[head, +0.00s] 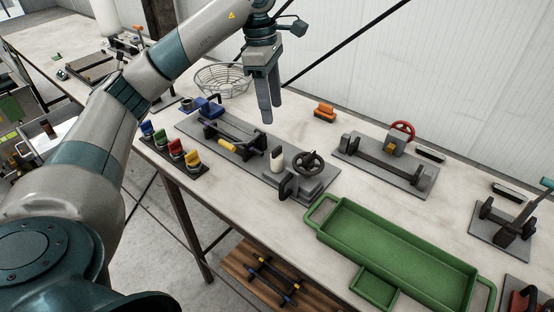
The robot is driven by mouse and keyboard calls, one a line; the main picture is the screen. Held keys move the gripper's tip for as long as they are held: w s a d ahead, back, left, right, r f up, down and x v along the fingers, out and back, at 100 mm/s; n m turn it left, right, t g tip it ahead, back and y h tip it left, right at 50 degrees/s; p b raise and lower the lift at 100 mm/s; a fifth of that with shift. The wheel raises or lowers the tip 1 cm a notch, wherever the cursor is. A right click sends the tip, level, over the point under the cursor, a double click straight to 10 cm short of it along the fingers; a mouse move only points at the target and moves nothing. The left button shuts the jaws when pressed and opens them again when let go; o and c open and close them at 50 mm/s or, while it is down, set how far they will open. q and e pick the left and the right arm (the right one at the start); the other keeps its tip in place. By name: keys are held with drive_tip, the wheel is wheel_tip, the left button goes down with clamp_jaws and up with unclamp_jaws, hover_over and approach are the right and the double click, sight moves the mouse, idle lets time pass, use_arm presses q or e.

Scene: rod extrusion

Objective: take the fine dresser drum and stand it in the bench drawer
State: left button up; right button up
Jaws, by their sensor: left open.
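My left gripper (268,117) hangs above the bench, fingers pointing down and open, with nothing visible between them. It is above and behind the machine with the black handwheel (308,162). A dark rack (174,153) at the bench's front left edge holds several coloured pieces in blue, green, red and yellow (192,160). I cannot tell which piece, if any, is the fine dresser drum. A wood-floored tray or shelf (240,262) below the bench front holds dark rods with blue and yellow ends; I cannot tell whether it is the bench drawer. My right gripper is out of view.
A wire basket (222,80) stands behind the rack. A long green tray (333,228) fills the right front. A fixture with a red wheel (402,131), an orange-topped brush (325,111) and a blue-handled lever device (506,220) stand farther right. Bare bench lies between them.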

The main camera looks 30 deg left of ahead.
sight(276, 149)
use_arm(q)
drive_tip(key=f+p, duration=0.1)
drive_tip(key=f, duration=0.2)
drive_tip(key=f+p, duration=0.1)
drive_tip(key=f, duration=0.3)
drive_tip(key=d+f+p, duration=0.1)
drive_tip(key=f+p, duration=0.1)
drive_tip(key=f, duration=0.2)
drive_tip(key=shift+w+d, duration=0.1)
drive_tip(key=shift+w, duration=0.05)
drive_tip(key=shift+f, duration=0.45)
drive_tip(key=shift+f+p, duration=0.75)
drive_tip(key=shift+p, duration=0.3)
wheel_tip(276, 149, down, 3)
drive_tip(key=shift+r+p, duration=0.1)
drive_tip(key=shift+p, duration=0.7)
drive_tip(key=shift+w+f, duration=0.1)
drive_tip(key=shift+f, duration=0.35)
drive_tip(key=c, duration=1.2)
